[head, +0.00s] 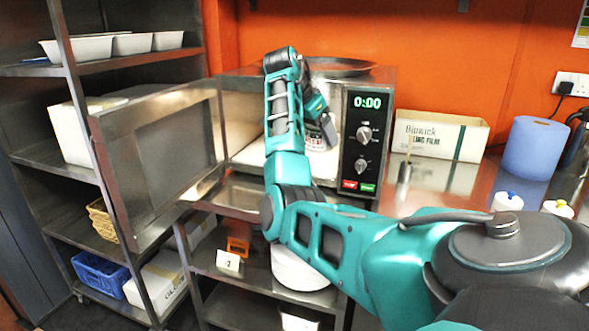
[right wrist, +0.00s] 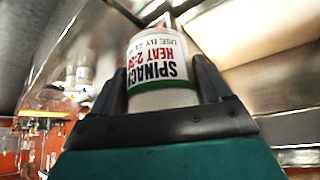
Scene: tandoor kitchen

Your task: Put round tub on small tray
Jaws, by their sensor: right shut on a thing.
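The round tub (right wrist: 160,65) is white with a green rim band and a printed label reading SPINACH and HEAT. In the right wrist view it sits between the two dark fingers of my right gripper (right wrist: 163,88), which is shut on it. In the head view the tub (head: 321,141) shows pale below my right gripper (head: 320,128), at the open mouth of the microwave (head: 376,118). My arm hides part of the opening. I cannot pick out a small tray for certain. My left gripper is not in view.
The microwave door (head: 155,155) stands open to the left, beside a rack with white containers (head: 90,47). A dark round dish (head: 342,67) lies on top of the microwave. A film box (head: 440,135) and blue roll (head: 535,147) stand on the right of the steel counter.

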